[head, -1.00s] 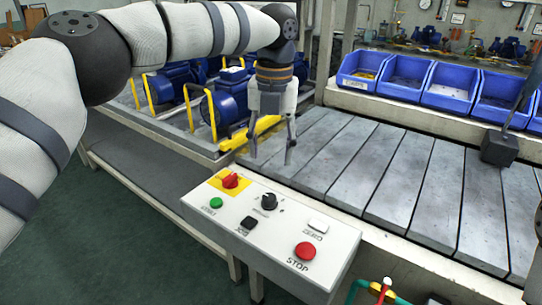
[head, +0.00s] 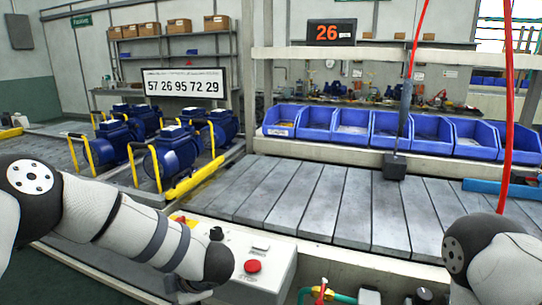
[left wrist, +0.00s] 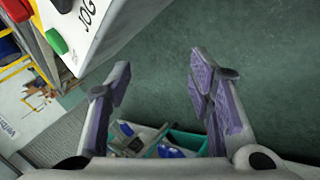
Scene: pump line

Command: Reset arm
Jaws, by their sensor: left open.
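My left gripper (left wrist: 155,95) is open and empty in the left wrist view, its two fingers spread over the green floor (left wrist: 160,70). The control box (left wrist: 100,25) is close by at the upper left of that view, with part of a JOG label, a green button (left wrist: 57,41) and part of a red one. In the head view my left arm comes in from the left and covers part of the control box (head: 275,268); the red stop button (head: 253,266) shows beside it.
Slatted conveyor (head: 345,205) runs behind the control box, with several blue bins (head: 354,127) at its back. Blue pumps (head: 172,155) stand at left. A dark block (head: 395,166) hangs over the conveyor. A teal tray (left wrist: 185,140) with items lies below the left gripper.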

